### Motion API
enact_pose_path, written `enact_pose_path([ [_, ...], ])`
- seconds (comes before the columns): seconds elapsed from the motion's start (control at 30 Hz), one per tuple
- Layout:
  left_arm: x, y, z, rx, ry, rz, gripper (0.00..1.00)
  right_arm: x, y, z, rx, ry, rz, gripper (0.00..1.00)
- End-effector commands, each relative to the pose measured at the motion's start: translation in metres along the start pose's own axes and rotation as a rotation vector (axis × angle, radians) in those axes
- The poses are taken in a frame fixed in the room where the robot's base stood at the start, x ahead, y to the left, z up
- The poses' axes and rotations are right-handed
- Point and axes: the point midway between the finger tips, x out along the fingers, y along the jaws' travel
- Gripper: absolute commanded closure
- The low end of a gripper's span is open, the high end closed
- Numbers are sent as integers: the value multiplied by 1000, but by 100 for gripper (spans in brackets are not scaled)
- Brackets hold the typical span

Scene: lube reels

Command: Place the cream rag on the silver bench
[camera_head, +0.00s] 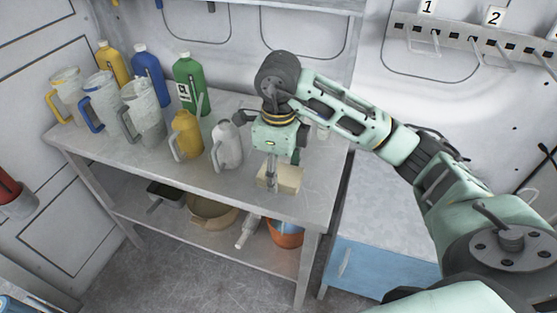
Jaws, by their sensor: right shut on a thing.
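The cream rag (289,180) is a small folded, block-like cloth at the front right of the silver bench (225,190). My right gripper (271,178) points down at the rag, shut on it. The rag is at or just over the bench top; I cannot tell whether it touches. The fingers cover part of its left side. My left gripper is not in view.
Several jugs, including a yellow one (186,136) and a white one (227,146), stand left of the rag. Bottles, one green (188,84), stand behind. The lower shelf holds an orange bucket (287,233) and pans. A blue-fronted cabinet (375,268) stands to the right.

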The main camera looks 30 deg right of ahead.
Motion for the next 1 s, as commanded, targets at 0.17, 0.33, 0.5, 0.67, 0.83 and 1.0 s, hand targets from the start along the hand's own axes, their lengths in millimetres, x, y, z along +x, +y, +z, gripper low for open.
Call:
enact_pose_path([
  [0.17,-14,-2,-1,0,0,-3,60,22,-42,-6,8,6,4,71],
  [0.33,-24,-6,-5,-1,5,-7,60,44,-76,-9,4,5,2,71],
  [0.5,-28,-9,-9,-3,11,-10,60,55,-93,-9,-1,1,1,71],
  [0.67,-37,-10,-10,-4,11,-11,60,71,-94,-10,-2,4,4,71],
  [0.83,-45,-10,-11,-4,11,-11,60,93,-94,-10,-2,2,2,71],
  [1.0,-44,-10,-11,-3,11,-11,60,97,-95,-10,-2,1,-1,71],
])
